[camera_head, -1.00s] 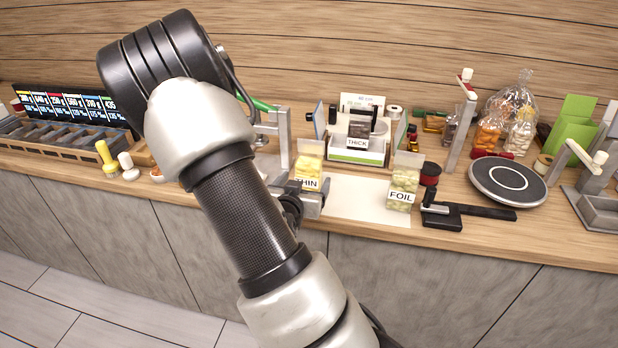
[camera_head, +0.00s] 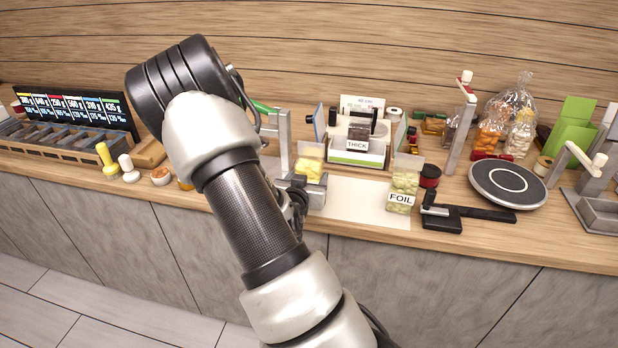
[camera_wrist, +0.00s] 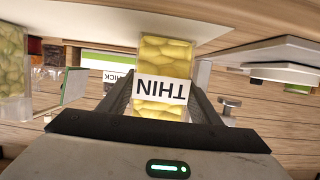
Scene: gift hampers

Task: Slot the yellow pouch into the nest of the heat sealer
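The yellow pouch (camera_head: 310,166), with a clear top, stands upright at the left end of a pale mat (camera_head: 352,203). The wrist view shows the pouch (camera_wrist: 163,58) and its "THIN" label between the two fingers of my gripper (camera_wrist: 163,88). The fingers lie close along both sides; I cannot tell whether they press on it. In the head view my gripper (camera_head: 304,188) hides the pouch's lower part and label. Several lever-arm devices stand on the counter: a green-handled one (camera_head: 284,140) behind the pouch and a white-handled one (camera_head: 598,160) at far right. I cannot tell which is the heat sealer.
A "FOIL" pouch (camera_head: 404,180) stands at the mat's right end. A black lever tool (camera_head: 446,214) and a round dark plate (camera_head: 508,183) lie to its right. A box with a "THICK" pouch (camera_head: 358,134) stands behind the mat. The mat's middle is clear.

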